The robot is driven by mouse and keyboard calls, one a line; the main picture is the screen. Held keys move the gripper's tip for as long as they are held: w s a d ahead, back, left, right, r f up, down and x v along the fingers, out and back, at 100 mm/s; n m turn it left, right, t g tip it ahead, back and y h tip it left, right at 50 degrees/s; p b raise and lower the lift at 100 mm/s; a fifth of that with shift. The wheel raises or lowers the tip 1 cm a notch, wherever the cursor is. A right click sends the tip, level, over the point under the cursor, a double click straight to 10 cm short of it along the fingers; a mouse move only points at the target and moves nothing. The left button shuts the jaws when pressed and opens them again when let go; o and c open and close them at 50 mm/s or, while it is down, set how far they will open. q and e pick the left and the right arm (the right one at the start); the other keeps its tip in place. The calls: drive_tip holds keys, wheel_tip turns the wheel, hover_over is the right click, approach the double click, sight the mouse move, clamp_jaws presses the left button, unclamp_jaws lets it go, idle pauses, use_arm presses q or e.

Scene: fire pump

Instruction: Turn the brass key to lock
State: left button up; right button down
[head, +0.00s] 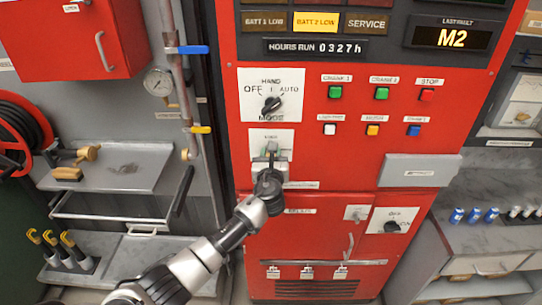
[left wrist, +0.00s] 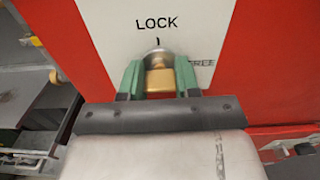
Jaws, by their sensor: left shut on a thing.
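The brass key (left wrist: 159,80) sits in a round lock on a white plate (left wrist: 110,18) in the left wrist view. The word LOCK and a short mark are above the lock, and FREE is to its right. My left gripper (left wrist: 160,76) is shut on the key, with one green finger at each side. In the head view my left gripper (head: 269,155) is at the small white plate (head: 258,136) below the mode switch and hides the key. Which way the key is turned is hard to tell. My right gripper is not in view.
The mode knob (head: 271,104) is just above the key plate on the red cabinet. Coloured buttons (head: 382,93) are to the right, above a grey box (head: 418,170). A pipe with a blue lever (head: 190,50) and a yellow lever (head: 199,130) stands left.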

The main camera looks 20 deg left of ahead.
use_arm(q)
drive_tip(key=n+b, duration=0.2)
drive_tip(key=n, duration=0.1)
drive_tip(key=shift+f+n, duration=0.15)
drive_tip(key=shift+n, duration=0.15)
drive_tip(key=n+b, duration=0.3)
drive_tip(key=n, duration=0.2)
drive_tip(key=n+b, duration=0.3)
drive_tip(key=n, duration=0.2)
drive_tip(key=shift+n, duration=0.4)
drive_tip(key=shift+n+b, duration=0.9)
drive_tip(key=shift+n, duration=0.6)
drive_tip(key=o, duration=0.9)
